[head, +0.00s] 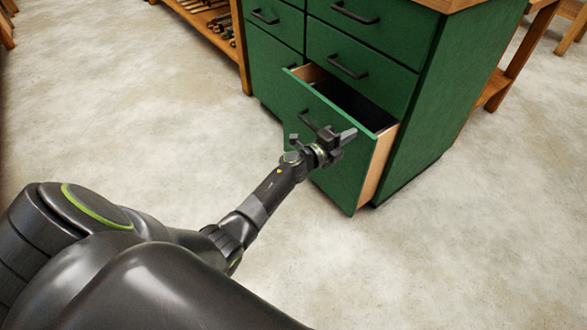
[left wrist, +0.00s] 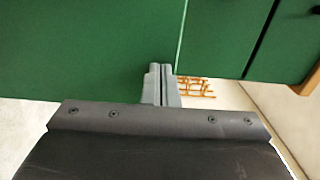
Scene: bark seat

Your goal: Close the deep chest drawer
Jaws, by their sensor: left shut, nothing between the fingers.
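The deep chest drawer (head: 341,175) is the bottom right drawer of the green chest (head: 436,110) and stands partly open in the head view. Its wooden side (head: 377,166) and dark inside (head: 350,98) show. My left gripper (head: 347,137) is at the drawer's front, near its handle and upper edge. Its fingers are shut and empty; I cannot tell whether they touch the drawer. In the left wrist view the shut fingers (left wrist: 160,84) lie before green panels (left wrist: 80,50). My right gripper is not in view.
Closed drawers with black handles (head: 347,66) sit above and to the left of the open one. A wooden shelf with tools (head: 215,22) stands at the left of the chest. The pale floor (head: 440,260) in front is clear.

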